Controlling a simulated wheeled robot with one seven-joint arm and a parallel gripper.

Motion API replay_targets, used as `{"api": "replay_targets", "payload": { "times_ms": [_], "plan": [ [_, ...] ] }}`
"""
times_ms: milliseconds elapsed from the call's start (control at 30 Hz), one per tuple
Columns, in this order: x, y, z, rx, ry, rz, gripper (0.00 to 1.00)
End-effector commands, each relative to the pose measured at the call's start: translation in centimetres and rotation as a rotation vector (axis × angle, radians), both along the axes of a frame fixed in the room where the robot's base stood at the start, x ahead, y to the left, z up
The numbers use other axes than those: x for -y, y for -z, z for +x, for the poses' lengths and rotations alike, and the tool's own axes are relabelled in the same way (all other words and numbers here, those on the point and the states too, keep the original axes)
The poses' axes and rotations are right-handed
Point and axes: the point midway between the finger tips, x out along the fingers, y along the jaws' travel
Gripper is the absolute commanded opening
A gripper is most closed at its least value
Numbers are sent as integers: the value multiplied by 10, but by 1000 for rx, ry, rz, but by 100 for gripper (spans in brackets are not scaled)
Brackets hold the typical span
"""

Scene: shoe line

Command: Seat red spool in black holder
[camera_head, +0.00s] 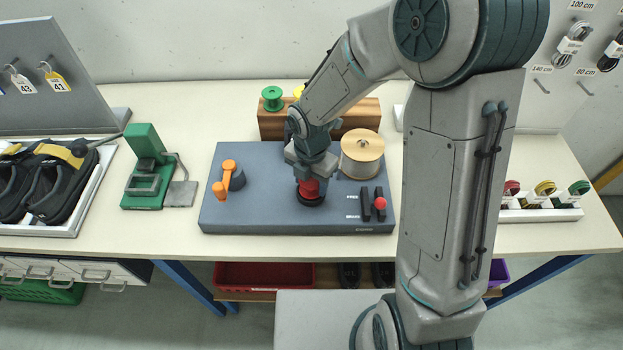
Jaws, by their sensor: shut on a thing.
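My gripper (311,172) points down over the grey machine base (270,222) and is shut on the red spool (309,188). The red spool is upright, directly above or in the black holder (311,202), a dark round piece on the base. The gripper hides the top of the spool. From this view I cannot tell whether the spool is fully down in the holder.
An orange crank (228,174) stands left on the base. A large tan spool (362,150) and a red-knobbed lever (380,203) are on its right. A wooden block (272,127) with a green spool (272,98) stands behind. A green press (145,170) is left.

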Motion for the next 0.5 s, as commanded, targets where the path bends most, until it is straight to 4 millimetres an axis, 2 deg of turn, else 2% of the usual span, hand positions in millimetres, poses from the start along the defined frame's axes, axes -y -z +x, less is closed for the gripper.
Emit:
{"api": "replay_targets", "payload": {
  "times_ms": [467,500],
  "plan": [
    [0,11,0,0,0,0,29],
    [0,10,0,0,0,0,60]
  ]
}}
